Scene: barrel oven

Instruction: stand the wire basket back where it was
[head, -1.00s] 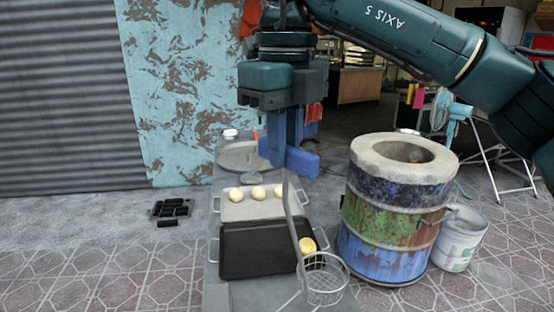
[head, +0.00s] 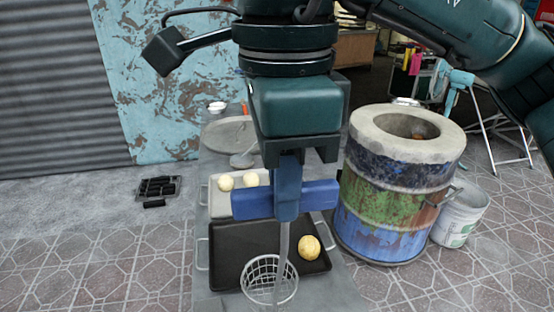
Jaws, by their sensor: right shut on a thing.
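The wire basket (head: 258,283) is a round white mesh bowl on a long thin grey handle (head: 284,243). My right gripper (head: 287,198), with blue fingers, is shut on the upper part of the handle. The basket hangs below it, in front of the dark tray's near edge and partly overlapping it. It looks empty. I cannot tell whether its bottom touches the table. My left gripper is not in view.
A dark tray (head: 228,262) holds one baked bun (head: 309,247). Behind it a light tray (head: 218,206) holds pale dough balls (head: 226,183), partly hidden by my gripper. The open barrel oven (head: 390,215) stands right of the table, with a white bucket (head: 461,218) beside it.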

